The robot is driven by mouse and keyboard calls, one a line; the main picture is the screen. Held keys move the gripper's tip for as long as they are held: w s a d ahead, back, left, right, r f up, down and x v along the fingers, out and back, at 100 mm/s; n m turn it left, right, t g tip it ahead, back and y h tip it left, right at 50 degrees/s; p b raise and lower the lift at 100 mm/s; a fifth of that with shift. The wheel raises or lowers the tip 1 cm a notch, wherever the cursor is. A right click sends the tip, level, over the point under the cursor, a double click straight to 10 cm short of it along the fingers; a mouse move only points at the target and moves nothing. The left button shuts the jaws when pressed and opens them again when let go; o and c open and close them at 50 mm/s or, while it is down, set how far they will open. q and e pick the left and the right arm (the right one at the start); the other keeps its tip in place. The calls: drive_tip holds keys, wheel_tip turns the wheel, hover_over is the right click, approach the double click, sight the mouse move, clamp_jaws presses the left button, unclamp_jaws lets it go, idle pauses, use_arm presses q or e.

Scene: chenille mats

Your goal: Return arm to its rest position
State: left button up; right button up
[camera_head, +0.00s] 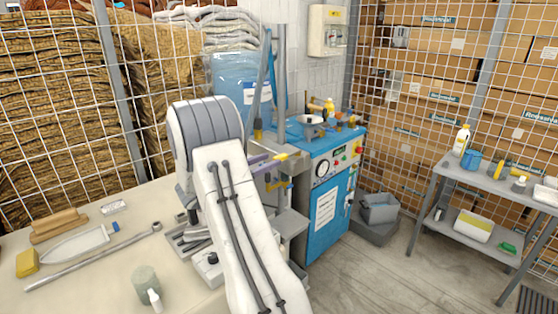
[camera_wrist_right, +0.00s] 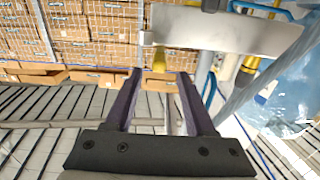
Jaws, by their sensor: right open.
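My right arm (camera_head: 232,228) rises from the bottom middle of the head view, white with dark cables and a grey rounded joint at its top. My right gripper (camera_head: 268,162) shows only partly behind the arm, as dark purple finger edges in front of the blue machine. In the right wrist view the same gripper (camera_wrist_right: 160,75) has its two purple fingers apart with nothing held between them. A yellow part (camera_wrist_right: 160,61) shows beyond the fingertips; I cannot tell how far off it is. My left gripper is not in the head view.
A pale bench (camera_head: 85,285) at left carries a long metal bar (camera_head: 95,258), a yellow block (camera_head: 27,263) and a grey-green cylinder (camera_head: 145,284). A blue machine (camera_head: 325,205) stands behind the arm. A grey shelf table (camera_head: 490,178) stands right, with open floor (camera_head: 390,270) before it.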

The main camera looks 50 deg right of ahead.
drive_tip(key=shift+w+a, duration=0.2)
drive_tip(key=shift+a, duration=1)
